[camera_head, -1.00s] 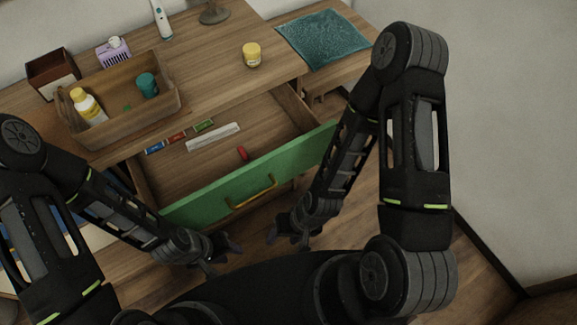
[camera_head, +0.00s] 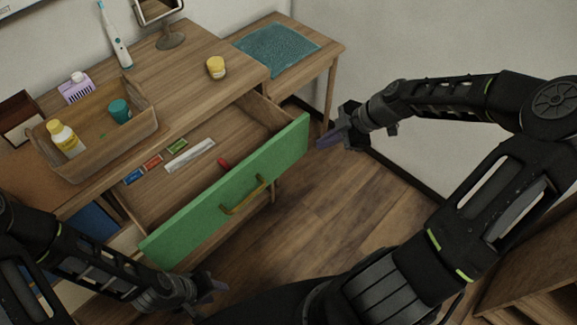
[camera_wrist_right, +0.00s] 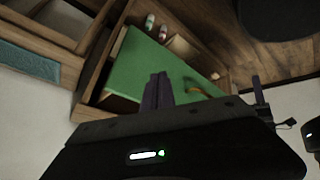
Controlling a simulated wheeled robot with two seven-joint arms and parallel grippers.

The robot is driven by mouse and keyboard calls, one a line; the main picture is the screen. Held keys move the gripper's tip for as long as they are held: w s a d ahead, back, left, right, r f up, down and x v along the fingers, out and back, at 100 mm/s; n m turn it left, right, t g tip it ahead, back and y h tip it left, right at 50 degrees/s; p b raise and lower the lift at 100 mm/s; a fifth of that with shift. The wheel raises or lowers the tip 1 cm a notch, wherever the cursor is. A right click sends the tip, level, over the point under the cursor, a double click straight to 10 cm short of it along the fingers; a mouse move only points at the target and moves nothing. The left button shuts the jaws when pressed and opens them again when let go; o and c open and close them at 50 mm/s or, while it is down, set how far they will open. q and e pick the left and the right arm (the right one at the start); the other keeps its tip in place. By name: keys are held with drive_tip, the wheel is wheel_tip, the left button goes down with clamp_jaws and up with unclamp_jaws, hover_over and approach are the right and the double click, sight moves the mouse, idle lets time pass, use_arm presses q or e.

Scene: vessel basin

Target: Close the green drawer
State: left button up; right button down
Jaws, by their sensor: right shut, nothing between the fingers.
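The green drawer (camera_head: 215,202) stands pulled out of the wooden desk, with a yellow handle (camera_head: 243,196) on its green front. Inside lie several small boxes, a white ruler-like strip (camera_head: 190,155) and a red item (camera_head: 224,163). My right gripper (camera_head: 322,141) is shut and empty, just off the right end of the drawer front. In the right wrist view its fingers (camera_wrist_right: 158,90) appear in front of the green panel (camera_wrist_right: 150,65); I cannot tell contact. My left gripper (camera_head: 222,287) is low, in front of the drawer and apart from it; its jaw state is unclear.
A wooden tray (camera_head: 100,150) with bottles and a yellow jar (camera_head: 216,67) stand on the desk top. A lower side table with a teal cloth (camera_head: 275,50) adjoins at the right. The wooden floor (camera_head: 330,205) before the drawer is open.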

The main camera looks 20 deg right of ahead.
drive_tip(key=n, duration=0.2)
drive_tip(key=s+a+n, duration=0.1)
drive_tip(key=n, duration=0.1)
drive_tip(key=s+n+g, duration=0.1)
drive_tip(key=shift+s+a+n+y, duration=0.1)
drive_tip(key=shift+a+n+y, duration=0.15)
drive_tip(key=shift+n+y, duration=0.15)
approach(279, 164)
wheel_tip(279, 164, down, 4)
drive_tip(key=a, duration=0.2)
drive_tip(key=shift+w+a+r, duration=0.1)
drive_tip(key=shift+w+a, duration=0.15)
drive_tip(key=shift+w, duration=0.5)
